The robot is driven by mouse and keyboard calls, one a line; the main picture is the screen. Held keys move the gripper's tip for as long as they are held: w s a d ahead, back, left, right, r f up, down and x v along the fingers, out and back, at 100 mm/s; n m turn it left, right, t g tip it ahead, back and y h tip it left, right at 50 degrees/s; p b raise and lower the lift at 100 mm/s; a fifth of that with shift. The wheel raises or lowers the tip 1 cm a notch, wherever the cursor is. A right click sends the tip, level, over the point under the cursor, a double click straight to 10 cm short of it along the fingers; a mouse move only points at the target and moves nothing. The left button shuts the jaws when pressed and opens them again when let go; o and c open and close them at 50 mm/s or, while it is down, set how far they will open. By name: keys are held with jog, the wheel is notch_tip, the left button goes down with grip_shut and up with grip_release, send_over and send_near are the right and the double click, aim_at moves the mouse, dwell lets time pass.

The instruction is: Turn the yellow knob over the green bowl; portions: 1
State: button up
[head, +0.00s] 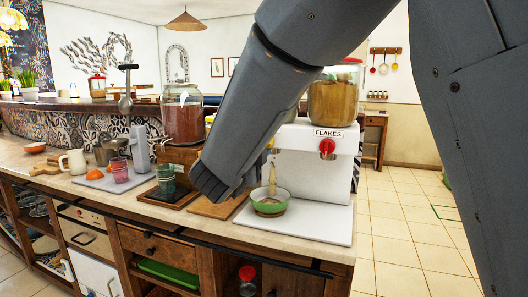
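The green bowl (270,209) stands upright on a white board, below the left part of a white dispenser (312,178). A narrow pale yellowish shape rises from the bowl toward the dispenser; I cannot tell what it is. A small bit of yellow (271,143), perhaps the yellow knob, shows at the edge of my arm, which hides most of that area. My gripper (218,183) shows as dark grey parts at the lower end of my arm, left of the bowl and apart from it in the picture. Whether its fingers are open is unclear.
A red knob (327,149) sits under the FLAKES label on the dispenser's right. A jar of flakes (334,103) stands on top. Left are another jar (183,122), a green glass (166,179), red glasses (119,171) and a white jug (75,162). The white board (318,222) has free room right of the bowl.

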dwell(0.3)
jog(key=o, duration=1)
jog(key=shift+s, duration=0.1)
jog(key=b+v, duration=0.1)
jog(key=v, duration=0.6)
jog(key=shift+s, duration=0.3)
jog(key=shift+a, duration=0.1)
